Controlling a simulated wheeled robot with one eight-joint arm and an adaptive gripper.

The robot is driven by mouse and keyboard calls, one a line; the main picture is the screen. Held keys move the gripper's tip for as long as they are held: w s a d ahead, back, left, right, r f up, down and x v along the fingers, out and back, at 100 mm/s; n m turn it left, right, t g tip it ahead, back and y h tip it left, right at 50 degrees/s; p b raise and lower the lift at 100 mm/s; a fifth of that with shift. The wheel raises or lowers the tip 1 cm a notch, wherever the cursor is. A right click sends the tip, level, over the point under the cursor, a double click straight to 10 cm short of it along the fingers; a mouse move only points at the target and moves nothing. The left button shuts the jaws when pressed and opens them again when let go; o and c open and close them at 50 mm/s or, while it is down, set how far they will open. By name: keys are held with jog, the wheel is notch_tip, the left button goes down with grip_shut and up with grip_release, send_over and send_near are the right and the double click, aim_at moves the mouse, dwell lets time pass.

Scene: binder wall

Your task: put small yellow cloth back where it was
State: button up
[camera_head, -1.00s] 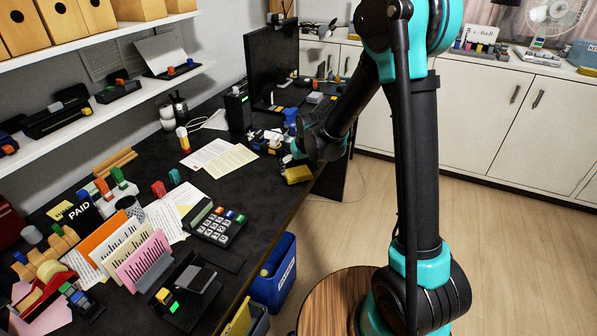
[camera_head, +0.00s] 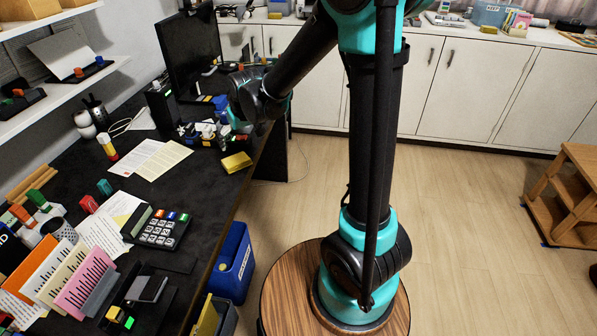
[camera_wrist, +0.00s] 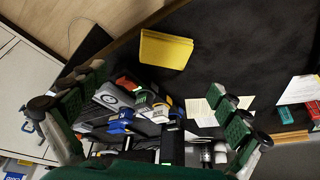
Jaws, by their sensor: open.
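The small yellow cloth (camera_head: 236,162) lies flat on the black desk near its right edge. In the wrist view the cloth (camera_wrist: 166,49) lies beyond my gripper's fingertips, apart from them. My gripper (camera_wrist: 145,105) is open, with its two green-padded fingers spread wide and nothing held between them. In the head view my arm reaches over the far part of the desk, and the fingers are mostly hidden behind the arm's end near a cluster of small items.
Small blue, black and white items (camera_head: 205,130) crowd the desk behind the cloth. Paper sheets (camera_head: 152,158) and a calculator (camera_head: 160,228) lie left and nearer. A blue bin (camera_head: 231,265) stands on the floor beside the desk. The desk around the cloth's near side is bare.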

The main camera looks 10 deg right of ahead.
jog(key=s+d+f+m+h, duration=0.1)
jog(key=s+d+f+m, duration=0.1)
jog(key=s+d, duration=0.9)
jog(key=s+d+f+m, duration=0.2)
jog(key=s+d, duration=0.9)
jog(key=shift+d+f+m+h, duration=0.3)
jog(key=shift+d+m+h, duration=0.05)
jog(key=shift+m+h, duration=0.05)
